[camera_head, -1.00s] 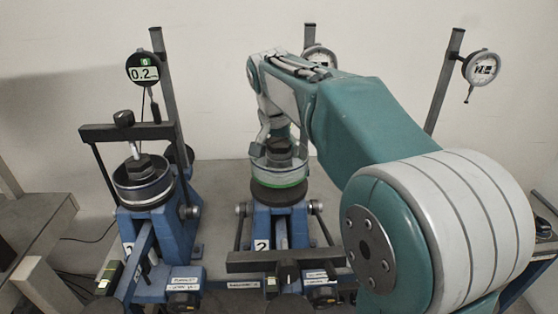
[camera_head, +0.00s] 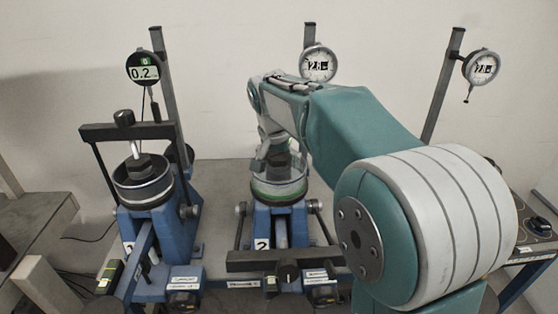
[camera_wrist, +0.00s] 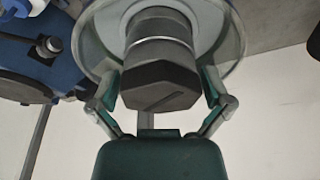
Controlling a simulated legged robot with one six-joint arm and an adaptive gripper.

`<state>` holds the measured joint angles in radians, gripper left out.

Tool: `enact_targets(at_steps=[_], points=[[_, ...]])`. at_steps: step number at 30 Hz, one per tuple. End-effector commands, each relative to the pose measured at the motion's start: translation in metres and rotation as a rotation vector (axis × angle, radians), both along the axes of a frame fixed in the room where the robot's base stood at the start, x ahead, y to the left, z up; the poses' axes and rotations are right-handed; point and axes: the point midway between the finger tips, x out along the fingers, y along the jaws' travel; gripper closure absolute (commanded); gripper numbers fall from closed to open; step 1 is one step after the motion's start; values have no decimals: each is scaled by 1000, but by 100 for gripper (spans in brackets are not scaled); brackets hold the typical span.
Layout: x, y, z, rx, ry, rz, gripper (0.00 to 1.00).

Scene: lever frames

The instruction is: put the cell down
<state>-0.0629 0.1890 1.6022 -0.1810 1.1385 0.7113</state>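The cell (camera_head: 278,187) is a clear-walled round pot with a green ring and a dark hexagonal cap. In the head view it is at the middle lever frame (camera_head: 262,243), marked 2. It looks upright and low over the frame's seat; whether it fully rests there I cannot tell. My gripper (camera_head: 274,152) is at its cap from above, partly hidden by my arm. In the wrist view the cell's dark cap (camera_wrist: 160,85) lies between the two finger pads of my gripper (camera_wrist: 162,90).
A dial gauge (camera_head: 318,63) on a post stands close behind my wrist. The left frame (camera_head: 165,235) holds another cell (camera_head: 142,185) under a black crossbar (camera_head: 127,132), with a digital gauge (camera_head: 142,68). Another dial gauge (camera_head: 481,67) stands at right.

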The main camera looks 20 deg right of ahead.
Motion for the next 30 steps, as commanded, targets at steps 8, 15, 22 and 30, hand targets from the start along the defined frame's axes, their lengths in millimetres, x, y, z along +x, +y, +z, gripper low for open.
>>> enact_targets(at_steps=[8,15,22,30], points=[[0,1,5,0,-1,0,0],[-9,7,46,1,-4,1,0],[-20,14,91,1,-3,1,0],[-26,18,116,1,-1,0,0]])
